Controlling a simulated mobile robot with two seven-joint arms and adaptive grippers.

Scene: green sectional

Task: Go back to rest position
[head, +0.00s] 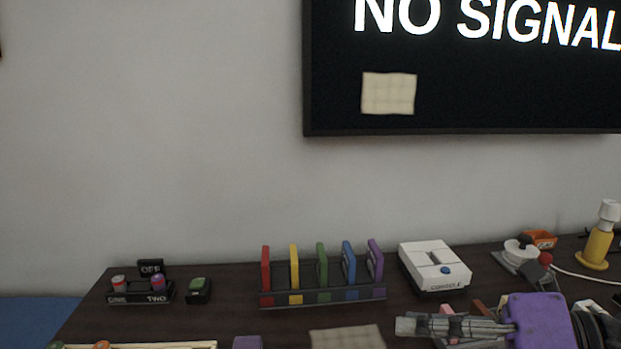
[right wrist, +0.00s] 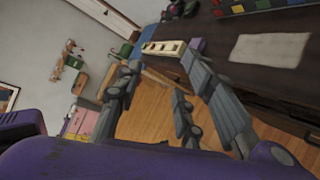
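My right gripper (head: 402,326) comes in from the right over the front right of the dark table (head: 225,325), its purple body to the right and its grey fingers pointing left. In the right wrist view its fingers (right wrist: 158,64) are spread apart with nothing held between them. My left gripper is not in view.
A rack with several coloured slabs (head: 322,296), a white console box (head: 434,266), a black two-slot holder (head: 140,297) and a small green-topped block (head: 198,290) stand on the table. A yellow bottle (head: 597,246) stands far right. A beige mat (head: 346,337) lies in front. Wooden floor (right wrist: 150,118) shows below the fingers.

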